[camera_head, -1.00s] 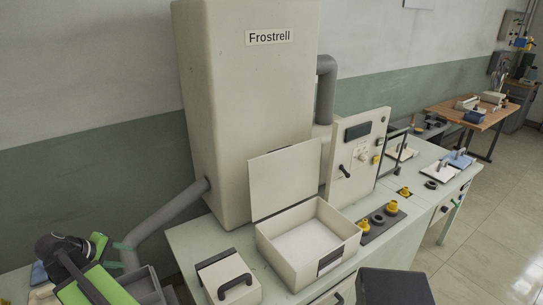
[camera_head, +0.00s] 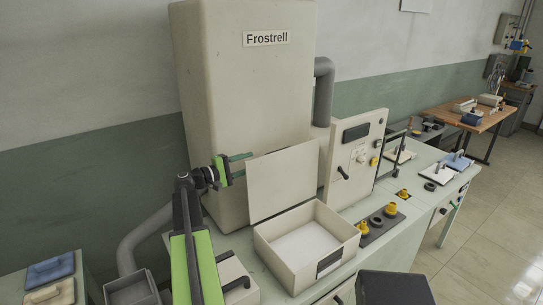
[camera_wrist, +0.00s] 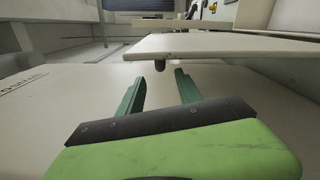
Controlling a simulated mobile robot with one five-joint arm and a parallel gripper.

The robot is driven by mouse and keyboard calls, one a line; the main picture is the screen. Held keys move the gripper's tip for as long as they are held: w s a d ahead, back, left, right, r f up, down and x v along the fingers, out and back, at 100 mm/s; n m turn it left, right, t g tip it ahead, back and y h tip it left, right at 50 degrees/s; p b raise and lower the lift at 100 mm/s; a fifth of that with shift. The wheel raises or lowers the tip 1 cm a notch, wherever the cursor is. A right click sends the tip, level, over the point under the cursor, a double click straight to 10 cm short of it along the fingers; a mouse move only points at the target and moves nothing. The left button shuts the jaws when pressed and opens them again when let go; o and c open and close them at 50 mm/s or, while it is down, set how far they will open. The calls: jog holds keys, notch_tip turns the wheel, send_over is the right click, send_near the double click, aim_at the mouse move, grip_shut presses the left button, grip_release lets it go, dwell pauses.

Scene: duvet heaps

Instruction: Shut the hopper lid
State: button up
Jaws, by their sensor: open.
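The hopper is an open cream box (camera_head: 337,232) on the bench. Its lid (camera_head: 284,180) stands raised at the back of the box, leaning toward the tall cream machine. My gripper (camera_head: 247,164) is open, its green fingers pointing right at the lid's left upper edge, close to the machine's front. In the wrist view my gripper (camera_wrist: 159,74) shows its fingers apart and empty. The lid (camera_wrist: 230,46) appears there as a pale panel just beyond the fingertips, with a small dark knob at its near edge. Contact with the lid cannot be told.
The tall machine (camera_head: 245,90) labelled Frostrell stands behind the lid. A control panel (camera_head: 358,155) with a black lever is to the right. Yellow knobs (camera_head: 391,209) sit right of the box. A smaller cream box (camera_head: 232,270) with a black handle is to the left.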

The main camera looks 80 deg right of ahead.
aim_at(272, 155)
jog(key=x, duration=1.1)
jog(key=c, duration=0.9)
jog(key=shift+w+d, duration=0.1)
jog(key=shift+d, duration=0.05)
